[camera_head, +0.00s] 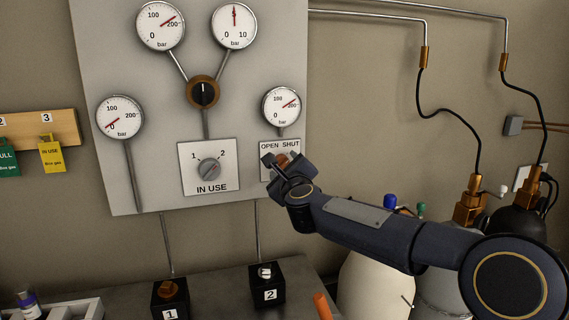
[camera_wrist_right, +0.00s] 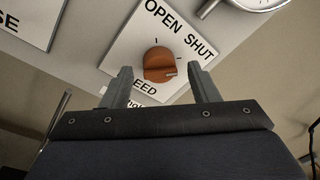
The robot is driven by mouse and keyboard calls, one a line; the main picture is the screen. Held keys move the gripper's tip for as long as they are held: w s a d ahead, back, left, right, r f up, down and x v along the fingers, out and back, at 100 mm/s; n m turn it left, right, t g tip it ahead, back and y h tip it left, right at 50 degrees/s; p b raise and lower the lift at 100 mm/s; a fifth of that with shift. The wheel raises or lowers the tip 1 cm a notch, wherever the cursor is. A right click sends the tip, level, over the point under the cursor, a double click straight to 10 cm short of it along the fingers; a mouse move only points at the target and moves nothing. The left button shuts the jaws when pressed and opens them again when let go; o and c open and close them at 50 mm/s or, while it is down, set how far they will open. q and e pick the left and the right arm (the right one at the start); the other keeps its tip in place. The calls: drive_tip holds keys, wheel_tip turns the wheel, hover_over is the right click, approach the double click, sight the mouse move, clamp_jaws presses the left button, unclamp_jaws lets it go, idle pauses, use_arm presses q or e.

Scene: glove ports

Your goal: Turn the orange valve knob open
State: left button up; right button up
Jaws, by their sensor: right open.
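The orange valve knob (camera_wrist_right: 158,65) sits on a white plate marked OPEN and SHUT (camera_wrist_right: 128,42) on the grey panel. Its white pointer line is on the side towards SHUT. In the head view the knob (camera_head: 283,159) is partly hidden by my right gripper (camera_head: 279,165). In the right wrist view my right gripper (camera_wrist_right: 160,85) is open, with one finger on each side of the knob's lower part. Gaps show between the fingers and the knob, and I cannot tell whether the fingertips reach as deep as it. My left gripper is not in view.
The grey panel (camera_head: 150,75) carries several gauges, a black knob (camera_head: 203,93) and an IN USE selector (camera_head: 209,169). Two black blocks numbered 1 (camera_head: 170,297) and 2 (camera_head: 265,285) stand on the bench below. Gas cylinders and hoses stand at the right.

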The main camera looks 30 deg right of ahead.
drive_tip(key=shift+w, duration=0.3)
drive_tip(key=c, duration=1)
drive_tip(key=shift+o, duration=0.2)
